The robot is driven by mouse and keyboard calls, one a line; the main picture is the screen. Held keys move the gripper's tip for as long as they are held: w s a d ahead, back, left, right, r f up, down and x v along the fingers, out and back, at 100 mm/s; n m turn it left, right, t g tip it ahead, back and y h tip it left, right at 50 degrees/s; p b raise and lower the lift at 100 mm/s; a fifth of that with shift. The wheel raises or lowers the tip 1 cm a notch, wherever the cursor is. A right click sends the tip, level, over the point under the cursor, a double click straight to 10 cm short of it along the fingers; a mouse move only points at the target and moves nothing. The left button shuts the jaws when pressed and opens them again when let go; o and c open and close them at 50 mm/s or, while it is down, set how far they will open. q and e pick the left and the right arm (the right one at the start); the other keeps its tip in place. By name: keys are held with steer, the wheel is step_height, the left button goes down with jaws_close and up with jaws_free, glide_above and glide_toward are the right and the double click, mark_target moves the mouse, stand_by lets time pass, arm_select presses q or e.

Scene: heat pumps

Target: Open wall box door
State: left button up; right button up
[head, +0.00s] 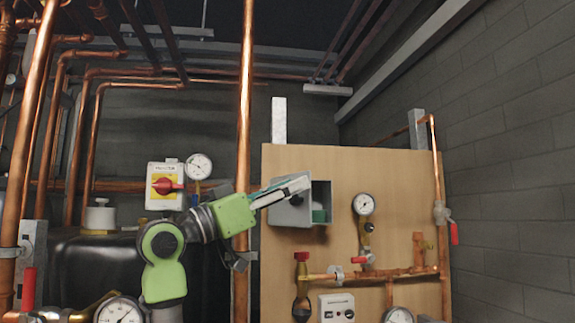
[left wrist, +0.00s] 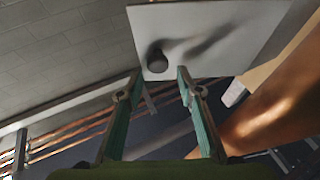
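The grey wall box (head: 328,188) is mounted on the wooden board. Its door (head: 285,216) stands partly open to the left, and the dark inside with a green item shows at the right. My left gripper (head: 304,184) is in front of the door, partly covering it. In the left wrist view the pale door (left wrist: 220,35) carries a dark round knob (left wrist: 157,61). The left gripper's fingers (left wrist: 160,76) are apart, with the knob just beyond and between their tips. I cannot tell whether they touch it. My right gripper is not in view.
A vertical copper pipe (head: 245,100) runs close to my left arm, and shows large in the left wrist view (left wrist: 275,105). A gauge (head: 363,204) and valve pipework sit right of the box. A red rotary switch (head: 165,186) is at left.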

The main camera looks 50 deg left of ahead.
arm_select(q)
step_height(320, 180, up, 8)
steer(key=shift+f, duration=0.25)
stand_by(0.4)
